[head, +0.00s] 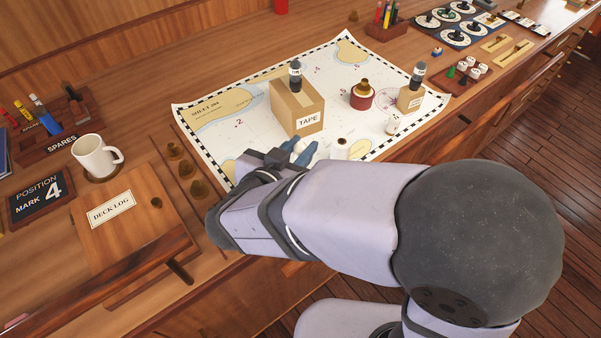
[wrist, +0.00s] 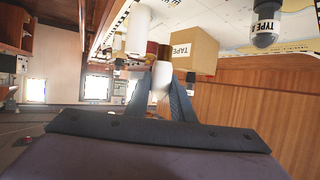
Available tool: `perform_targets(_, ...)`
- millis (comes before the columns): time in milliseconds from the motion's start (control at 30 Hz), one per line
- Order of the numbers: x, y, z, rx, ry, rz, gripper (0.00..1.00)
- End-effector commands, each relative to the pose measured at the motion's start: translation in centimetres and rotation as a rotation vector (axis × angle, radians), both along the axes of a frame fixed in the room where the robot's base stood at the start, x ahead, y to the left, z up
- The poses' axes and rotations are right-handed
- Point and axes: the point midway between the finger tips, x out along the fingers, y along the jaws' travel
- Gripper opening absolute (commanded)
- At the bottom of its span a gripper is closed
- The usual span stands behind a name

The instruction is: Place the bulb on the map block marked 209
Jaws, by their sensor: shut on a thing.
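My gripper (head: 299,150) is low over the near edge of the chart. Its blue fingers are shut on a white, rounded thing, likely the bulb (head: 308,154). In the wrist view the bulb (wrist: 161,74) sits between the fingertips. The chart sheet (head: 240,138) lies flat on the desk; its title reads "SHEET" and a number that looks like 209. I cannot make out a separate block with that number. A white cylinder (head: 340,147) stands just right of the fingers. Another small white piece (head: 394,123) is farther right.
A cardboard box labelled TAPE (head: 288,112) stands behind my gripper with a dark-topped bulb (head: 295,75) on it. A red and brass piece (head: 362,94) and a smaller brown box (head: 410,99) stand right. A mug (head: 95,156) and the deck log (head: 112,210) are left.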

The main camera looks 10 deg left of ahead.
Motion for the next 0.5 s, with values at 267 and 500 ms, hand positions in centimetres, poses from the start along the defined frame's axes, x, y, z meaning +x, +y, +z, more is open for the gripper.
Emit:
perform_targets(267, 0.0, 0.0, -3.3, -0.002, 0.001, 0.001, 0.01)
perform_targets(500, 0.0, 0.0, -4.0, -0.002, 0.001, 0.001, 0.01)
